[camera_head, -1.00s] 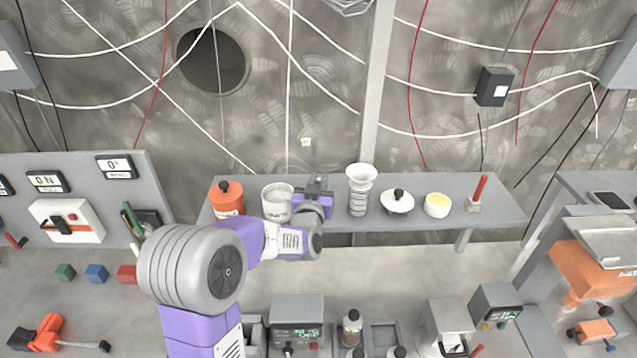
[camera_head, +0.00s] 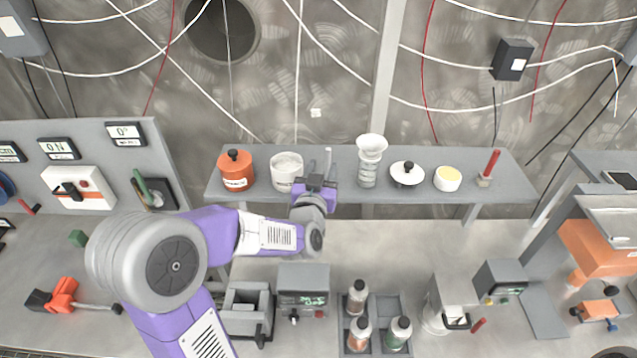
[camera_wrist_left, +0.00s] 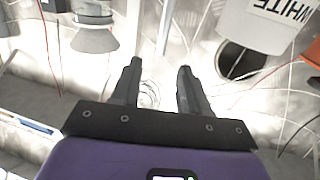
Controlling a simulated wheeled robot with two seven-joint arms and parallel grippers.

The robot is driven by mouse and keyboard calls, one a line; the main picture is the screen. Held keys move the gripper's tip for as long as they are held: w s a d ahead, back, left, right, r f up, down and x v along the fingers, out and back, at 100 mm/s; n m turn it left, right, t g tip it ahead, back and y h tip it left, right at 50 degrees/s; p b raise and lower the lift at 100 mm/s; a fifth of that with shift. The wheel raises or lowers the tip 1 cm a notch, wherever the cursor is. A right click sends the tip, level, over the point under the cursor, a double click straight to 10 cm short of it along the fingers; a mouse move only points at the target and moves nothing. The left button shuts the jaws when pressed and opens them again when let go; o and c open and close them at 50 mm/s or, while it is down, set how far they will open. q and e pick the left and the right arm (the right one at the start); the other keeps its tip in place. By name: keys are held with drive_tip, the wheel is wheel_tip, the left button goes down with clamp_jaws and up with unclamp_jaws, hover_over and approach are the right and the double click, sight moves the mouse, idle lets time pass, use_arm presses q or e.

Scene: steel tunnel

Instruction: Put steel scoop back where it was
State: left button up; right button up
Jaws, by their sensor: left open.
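My left gripper (camera_head: 324,182) is at the grey shelf (camera_head: 425,208), between the white jar (camera_head: 287,173) and a white funnel-topped stand (camera_head: 368,170). In the left wrist view its fingers (camera_wrist_left: 156,85) are open with nothing between the tips. A thin steel rod, probably the handle of the steel scoop (camera_head: 328,160), shows just behind the gripper. It also shows in the wrist view (camera_wrist_left: 166,25), beyond the fingertips and apart from them. The scoop's bowl is not distinguishable. The white jar, labelled WHITE, shows at the wrist view's upper right (camera_wrist_left: 262,25). My right gripper is not in view.
An orange lidded jar (camera_head: 236,170), a white lidded dish (camera_head: 407,174), a yellow-topped pot (camera_head: 447,179) and a red-handled tool (camera_head: 489,167) stand on the shelf. Below are a display box (camera_head: 303,290) and a bottle rack (camera_head: 375,335). Bench between is clear.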

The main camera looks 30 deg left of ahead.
use_arm(q)
drive_tip(key=shift+v, duration=2.2)
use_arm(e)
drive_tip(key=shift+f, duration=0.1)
